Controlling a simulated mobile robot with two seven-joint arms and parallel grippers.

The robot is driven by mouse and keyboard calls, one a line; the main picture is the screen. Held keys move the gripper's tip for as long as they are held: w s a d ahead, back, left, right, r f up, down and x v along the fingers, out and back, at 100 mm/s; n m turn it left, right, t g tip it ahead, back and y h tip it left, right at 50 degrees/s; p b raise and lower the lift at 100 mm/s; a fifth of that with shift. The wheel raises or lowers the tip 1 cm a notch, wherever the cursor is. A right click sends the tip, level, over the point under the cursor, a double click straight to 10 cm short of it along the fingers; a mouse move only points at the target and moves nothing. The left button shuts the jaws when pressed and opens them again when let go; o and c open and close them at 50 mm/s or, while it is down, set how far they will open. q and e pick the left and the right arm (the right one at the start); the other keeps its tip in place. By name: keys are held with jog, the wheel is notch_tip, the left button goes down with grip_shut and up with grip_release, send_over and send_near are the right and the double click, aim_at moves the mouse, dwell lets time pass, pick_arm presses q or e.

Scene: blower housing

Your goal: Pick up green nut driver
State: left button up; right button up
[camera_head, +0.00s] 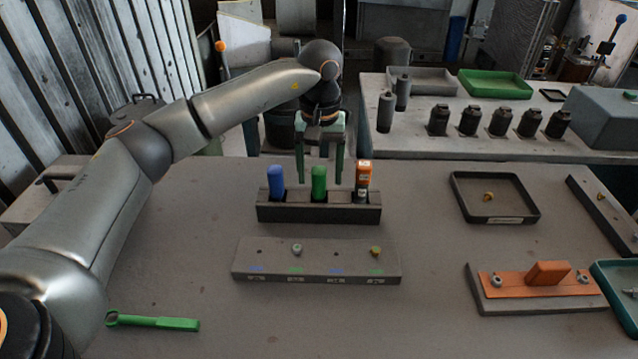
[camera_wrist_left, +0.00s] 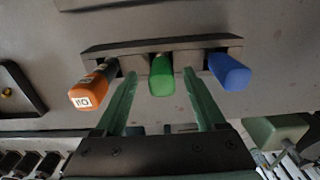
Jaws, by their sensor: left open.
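The green nut driver (camera_head: 319,183) stands upright in the middle slot of a dark rack (camera_head: 300,213), its handle showing above the rack. It also shows in the left wrist view (camera_wrist_left: 161,76), centred between the fingers. A blue-handled driver (camera_head: 276,181) stands to its left and an orange-handled driver (camera_head: 363,176) to its right in the head view. My left gripper (camera_head: 320,180) is open, pointing down, with a finger on each side of the green handle and a gap to it in the left wrist view (camera_wrist_left: 158,105). It holds nothing. My right gripper is not in view.
A grey block (camera_head: 316,263) with small nuts lies in front of the rack. A green wrench (camera_head: 153,322) lies front left. A black tray (camera_head: 495,197) and an orange part on a plate (camera_head: 536,283) are at the right. The left middle of the table is clear.

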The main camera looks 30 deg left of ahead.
aim_at(319, 183)
pick_arm(q)
notch_tip(319, 183, down, 3)
jog(key=shift+a+f, duration=0.1)
jog(key=shift+f, duration=0.05)
grip_shut()
dwell(0.6)
